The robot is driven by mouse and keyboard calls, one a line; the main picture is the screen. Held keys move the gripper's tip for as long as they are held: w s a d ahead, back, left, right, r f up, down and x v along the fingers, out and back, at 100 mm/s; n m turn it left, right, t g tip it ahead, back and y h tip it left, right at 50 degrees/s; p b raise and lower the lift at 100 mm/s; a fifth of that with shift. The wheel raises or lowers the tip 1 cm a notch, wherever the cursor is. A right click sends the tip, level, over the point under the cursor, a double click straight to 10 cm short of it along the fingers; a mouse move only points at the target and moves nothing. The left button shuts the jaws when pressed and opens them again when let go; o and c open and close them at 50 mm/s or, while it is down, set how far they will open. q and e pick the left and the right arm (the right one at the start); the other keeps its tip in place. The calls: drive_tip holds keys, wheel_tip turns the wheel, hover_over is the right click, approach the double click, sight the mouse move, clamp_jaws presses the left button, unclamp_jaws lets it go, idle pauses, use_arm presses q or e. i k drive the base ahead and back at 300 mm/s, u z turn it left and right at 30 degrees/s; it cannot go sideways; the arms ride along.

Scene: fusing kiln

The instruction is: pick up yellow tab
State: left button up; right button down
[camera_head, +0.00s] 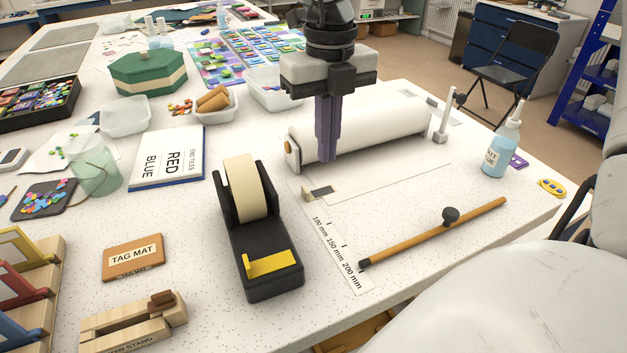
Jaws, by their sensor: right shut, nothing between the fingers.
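A yellow tab (268,262) lies across the front end of the black tape dispenser (262,286). It has a low raised lip at its left end. My right gripper (327,157) points straight down from the top middle, with its purple fingers shut together and empty. It is beyond the dispenser and to its right, in front of part of the white roll (375,125), apart from the yellow tab. I cannot tell its exact height above the table. My left gripper is not in view.
A wide cream tape roll (241,185) stands up in the dispenser. A wooden rod with a black knob (435,232) lies to the right. A tag mat (133,257) and wooden stand (133,322) are at left. A glue bottle (499,153) stands near the right edge.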

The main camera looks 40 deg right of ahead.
sight(277, 261)
drive_tip(key=k, duration=1)
